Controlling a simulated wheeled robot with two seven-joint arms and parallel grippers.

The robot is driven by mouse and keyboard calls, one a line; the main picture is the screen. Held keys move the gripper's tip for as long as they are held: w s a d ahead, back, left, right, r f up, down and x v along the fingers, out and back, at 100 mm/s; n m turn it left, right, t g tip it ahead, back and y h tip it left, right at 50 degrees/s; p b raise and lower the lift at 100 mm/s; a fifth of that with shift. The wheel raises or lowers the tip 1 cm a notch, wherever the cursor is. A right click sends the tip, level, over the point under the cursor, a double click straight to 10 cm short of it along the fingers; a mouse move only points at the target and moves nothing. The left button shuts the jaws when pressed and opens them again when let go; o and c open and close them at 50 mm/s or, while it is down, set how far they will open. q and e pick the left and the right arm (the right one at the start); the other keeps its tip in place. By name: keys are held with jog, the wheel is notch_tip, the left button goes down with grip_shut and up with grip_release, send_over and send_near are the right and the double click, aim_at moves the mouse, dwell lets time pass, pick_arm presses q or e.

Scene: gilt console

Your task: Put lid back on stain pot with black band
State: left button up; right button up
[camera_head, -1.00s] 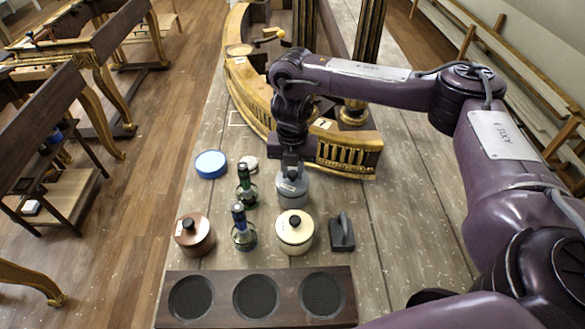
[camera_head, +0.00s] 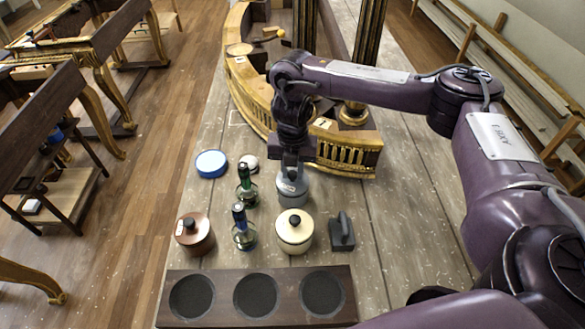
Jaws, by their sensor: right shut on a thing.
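A grey pot (camera_head: 293,194) stands on the bench just in front of the curved gilt piece. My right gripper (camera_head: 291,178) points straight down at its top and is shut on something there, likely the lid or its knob. The fingertips and grasped part are too small and covered to make out, and I cannot tell whether the lid sits fully on the rim. No black band can be made out on this pot. A cream pot (camera_head: 294,237) and a brown pot (camera_head: 189,237) have lids with dark knobs on. My left gripper is not in view.
A blue round tin (camera_head: 211,164), a small pale round thing (camera_head: 249,162) and a grey block with a handle (camera_head: 342,233) are nearby. A dark tray (camera_head: 167,300) with three round recesses lies in front. The bench's right side is clear.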

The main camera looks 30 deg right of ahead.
jog(key=o, duration=1.5)
jog(key=shift+r+p, duration=3.55)
jog(key=shift+p, duration=0.25)
grip_shut()
